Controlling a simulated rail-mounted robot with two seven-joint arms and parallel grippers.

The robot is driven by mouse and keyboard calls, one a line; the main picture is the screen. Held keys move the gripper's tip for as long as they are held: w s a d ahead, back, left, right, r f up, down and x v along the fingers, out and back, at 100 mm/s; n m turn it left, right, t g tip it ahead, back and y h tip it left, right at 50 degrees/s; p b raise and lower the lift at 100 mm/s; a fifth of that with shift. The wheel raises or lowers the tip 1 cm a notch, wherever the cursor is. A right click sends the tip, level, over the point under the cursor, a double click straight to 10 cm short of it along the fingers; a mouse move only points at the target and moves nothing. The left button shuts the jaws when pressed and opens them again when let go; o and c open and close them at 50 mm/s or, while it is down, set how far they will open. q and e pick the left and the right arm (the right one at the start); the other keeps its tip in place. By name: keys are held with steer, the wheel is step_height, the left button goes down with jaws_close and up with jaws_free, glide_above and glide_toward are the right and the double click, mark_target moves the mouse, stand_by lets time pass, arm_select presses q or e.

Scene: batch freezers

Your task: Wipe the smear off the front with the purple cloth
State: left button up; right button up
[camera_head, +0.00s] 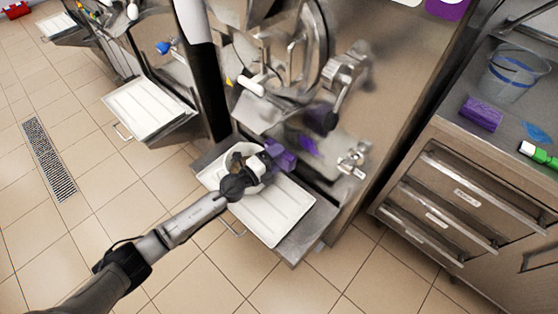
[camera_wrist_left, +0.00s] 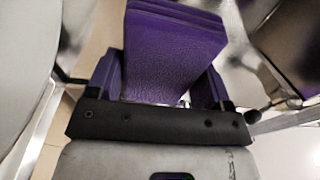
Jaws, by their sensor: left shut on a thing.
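My left gripper (camera_head: 268,160) reaches over the white drip tray at the front of the nearest freezer. It is shut on the folded purple cloth (camera_head: 283,156). In the left wrist view the cloth (camera_wrist_left: 175,55) stands out between the two purple fingers of the left gripper (camera_wrist_left: 160,88). The freezer's steel front (camera_head: 335,150) is just beyond the cloth. I cannot tell whether the cloth touches it. A purple patch (camera_head: 309,145) shows on that front; I cannot tell whether it is a reflection or a mark. I cannot make out the smear for sure. My right gripper is not in view.
The white tray (camera_head: 287,213) lies below the gripper. Metal handles and fittings (camera_head: 352,160) stick out of the freezer front. On the right counter are a clear bucket (camera_head: 512,75), a purple block (camera_head: 481,114), a blue cloth (camera_head: 537,132) and a green bottle (camera_head: 540,153).

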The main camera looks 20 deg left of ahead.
mark_target(300, 139)
arm_select(q)
steer(key=shift+w, duration=0.55)
steer(key=shift+b+x, duration=0.9)
steer(key=shift+x, duration=1.35)
steer(key=shift+w+a, duration=0.15)
steer(key=shift+w, duration=0.1)
steer(key=shift+b+x, duration=0.4)
steer(key=shift+x, duration=0.6)
